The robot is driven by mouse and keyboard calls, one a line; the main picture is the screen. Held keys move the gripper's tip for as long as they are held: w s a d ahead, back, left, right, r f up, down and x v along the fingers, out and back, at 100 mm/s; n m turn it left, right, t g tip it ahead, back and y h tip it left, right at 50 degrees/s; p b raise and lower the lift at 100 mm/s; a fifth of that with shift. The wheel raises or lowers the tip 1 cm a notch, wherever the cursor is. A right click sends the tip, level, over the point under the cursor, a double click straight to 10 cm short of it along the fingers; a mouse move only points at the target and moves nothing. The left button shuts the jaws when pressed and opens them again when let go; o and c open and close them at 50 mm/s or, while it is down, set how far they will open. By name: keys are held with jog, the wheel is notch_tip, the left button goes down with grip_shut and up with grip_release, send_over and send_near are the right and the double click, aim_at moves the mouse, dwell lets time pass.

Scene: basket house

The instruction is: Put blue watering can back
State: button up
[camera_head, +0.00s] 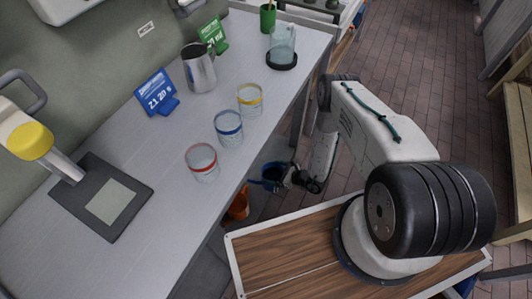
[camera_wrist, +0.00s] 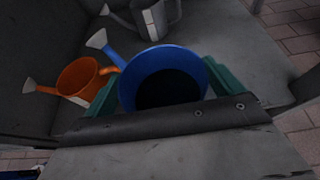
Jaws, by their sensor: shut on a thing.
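The blue watering can (camera_wrist: 160,60) is in the middle of the wrist view, spout to the upper left, its dark opening facing the camera. My gripper (camera_wrist: 160,90) is shut on it, with a green finger on each side. In the head view the blue can (camera_head: 271,176) hangs beside the workbench's front edge, at my gripper (camera_head: 290,176). An orange watering can (camera_wrist: 76,78) stands left of it on a grey surface, and a grey watering can (camera_wrist: 152,15) stands behind it. The orange can also shows partly below the bench in the head view (camera_head: 238,204).
The workbench (camera_head: 110,140) carries three banded glass jars, a metal pitcher (camera_head: 199,68), a blue sign (camera_head: 156,92) and a glass vessel on a black base. My wood-topped deck is at lower right. The grey surface right of the cans looks clear in the wrist view.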

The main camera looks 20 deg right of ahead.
jog(key=w+d+f, duration=0.1)
jog(key=w+f, duration=0.1)
jog(key=w, duration=0.5)
jog(key=w+d+f, duration=0.1)
jog(key=w+f, duration=0.1)
jog(key=w, duration=0.6)
jog(key=shift+d+f, duration=0.15)
jog(key=shift+f, duration=0.2)
jog(key=shift+s+f, duration=0.1)
jog(key=shift+f, duration=0.05)
jog(key=o, duration=1.7)
